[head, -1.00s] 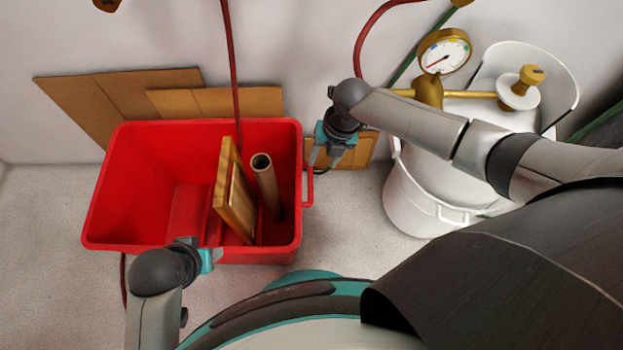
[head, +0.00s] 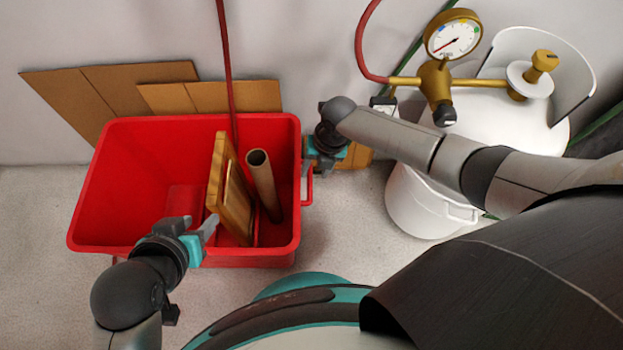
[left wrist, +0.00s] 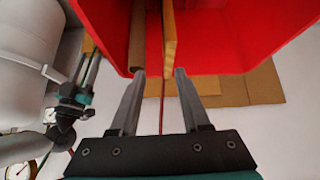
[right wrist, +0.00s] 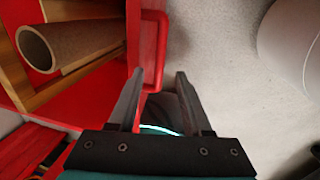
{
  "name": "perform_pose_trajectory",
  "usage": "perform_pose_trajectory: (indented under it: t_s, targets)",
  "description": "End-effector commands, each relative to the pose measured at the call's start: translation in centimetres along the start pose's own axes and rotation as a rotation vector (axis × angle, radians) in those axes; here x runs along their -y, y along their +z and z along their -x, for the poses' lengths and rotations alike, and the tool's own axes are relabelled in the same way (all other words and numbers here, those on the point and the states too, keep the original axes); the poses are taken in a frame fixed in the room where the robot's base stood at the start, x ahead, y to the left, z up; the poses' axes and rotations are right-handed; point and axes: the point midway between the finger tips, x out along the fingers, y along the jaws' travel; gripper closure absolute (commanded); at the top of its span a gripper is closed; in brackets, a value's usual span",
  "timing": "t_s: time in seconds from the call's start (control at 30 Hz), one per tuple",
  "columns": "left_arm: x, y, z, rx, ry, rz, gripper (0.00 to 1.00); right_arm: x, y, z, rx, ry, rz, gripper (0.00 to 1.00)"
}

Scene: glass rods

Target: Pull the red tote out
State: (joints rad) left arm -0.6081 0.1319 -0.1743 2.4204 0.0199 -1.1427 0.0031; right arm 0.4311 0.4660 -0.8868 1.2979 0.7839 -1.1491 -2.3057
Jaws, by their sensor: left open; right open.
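The red tote (head: 120,190) stands on the floor against the wall, holding a wooden board (head: 231,195) and a cardboard tube (head: 264,185). A red handle (head: 307,185) sticks out from its right side; it also shows in the right wrist view (right wrist: 160,45). My right gripper (head: 311,170) is open beside that handle, with its fingers pointing down; in the right wrist view the handle's end lies near the left finger. My left gripper (head: 200,228) is open above the tote's near rim, apart from the board and tube. The tote's left handle is not visible.
A white tank (head: 430,190) with a brass valve and gauge (head: 453,35) stands right of the tote. Flat cardboard (head: 110,90) leans on the wall behind. A red hose (head: 228,70) hangs behind the tote.

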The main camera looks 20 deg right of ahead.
Motion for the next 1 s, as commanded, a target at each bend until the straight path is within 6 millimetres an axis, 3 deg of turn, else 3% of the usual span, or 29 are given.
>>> perform_pose_trajectory:
  t_s: [0.4, 1.0]
  targets:
    - [-2.5, -1.9, -1.8, -0.228, 0.066, 0.003, 0.53, 0.0, 0.0, -2.3, -0.001, 0.0, -0.001, 0.51]
    - [-5.2, -3.8, -1.8, -0.507, 0.143, 0.035, 0.53, 0.0, 0.0, -4.8, 0.0, 0.0, 0.0, 0.51]
